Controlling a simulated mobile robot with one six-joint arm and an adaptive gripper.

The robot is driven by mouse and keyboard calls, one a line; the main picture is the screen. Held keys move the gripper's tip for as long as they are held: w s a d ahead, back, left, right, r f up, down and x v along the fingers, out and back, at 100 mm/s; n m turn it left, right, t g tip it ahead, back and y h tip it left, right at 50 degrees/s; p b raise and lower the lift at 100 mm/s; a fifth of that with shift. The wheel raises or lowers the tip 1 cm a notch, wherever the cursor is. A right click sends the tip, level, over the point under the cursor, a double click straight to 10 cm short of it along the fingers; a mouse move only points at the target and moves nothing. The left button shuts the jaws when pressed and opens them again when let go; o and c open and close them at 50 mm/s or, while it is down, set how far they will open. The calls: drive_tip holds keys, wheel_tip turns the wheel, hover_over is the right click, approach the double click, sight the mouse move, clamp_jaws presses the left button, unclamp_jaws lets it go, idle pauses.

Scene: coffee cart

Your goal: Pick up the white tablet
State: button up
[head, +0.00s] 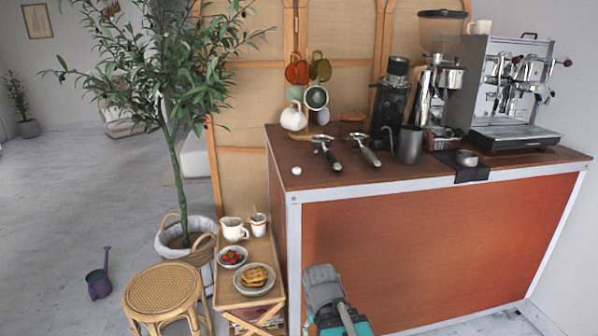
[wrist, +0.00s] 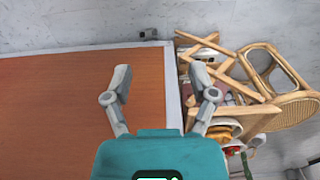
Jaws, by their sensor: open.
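The white tablet (head: 296,170) is a small white round piece lying on the dark wood top of the coffee cart (head: 380,178), near its front left corner. It does not show in the wrist view. My gripper (wrist: 161,82) is open and empty in the wrist view, its two grey fingers spread apart above a teal body. The gripper is apart from the tablet. In the head view a grey and teal part of my arm shows low in front of the cart's orange panel, below the counter top.
Two portafilters (head: 328,152) (head: 366,149) lie right of the tablet. A white jug (head: 293,117) and mug tree stand behind it. A side table (head: 236,293) with bowls and a rattan stool (head: 162,290) stand left of the cart. The counter around the tablet is clear.

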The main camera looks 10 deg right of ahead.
drive_tip(key=w+a+r+m+t+h+p, duration=0.1)
drive_tip(key=w+a+r+m+h+p, duration=0.1)
drive_tip(key=w+r+p, duration=0.4)
drive_tip(key=w+a+r+m+t+h+p, duration=0.1)
drive_tip(key=w+a+r+m+h+p, duration=0.2)
drive_tip(key=w+r+p, duration=0.4)
drive_tip(key=w+a+r+m+t+h+p, duration=0.1)
drive_tip(key=w+r+m+h+p, duration=0.4)
drive_tip(key=r+p, duration=0.5)
drive_tip(key=shift+w+a+r+m, duration=0.1)
drive_tip(key=shift+w+a+r, duration=0.2)
drive_tip(key=shift+r, duration=1.05)
drive_tip(key=shift+w+a+r+m, duration=0.1)
drive_tip(key=shift+w+a+r, duration=0.25)
drive_tip(key=shift+r, duration=0.95)
drive_tip(key=shift+w+a+r+m, duration=0.15)
drive_tip(key=shift+w+r, duration=0.3)
drive_tip(key=shift+r, duration=0.9)
drive_tip(key=w+a+r+m+t+h+p, duration=0.2)
drive_tip(key=w+a+r+m+p, duration=0.1)
drive_tip(key=r, duration=0.5)
drive_tip(key=shift+w+a+r+h+p, duration=0.35)
drive_tip(key=shift+w+a+p, duration=0.2)
drive_tip(key=shift+a+p, duration=0.5)
drive_tip(key=shift+d, duration=0.1)
drive_tip(key=b, duration=0.3)
approach(295, 169)
drive_tip(key=x, duration=0.3)
drive_tip(key=shift+w+d+f, duration=0.15)
drive_tip(key=shift+d, duration=0.4)
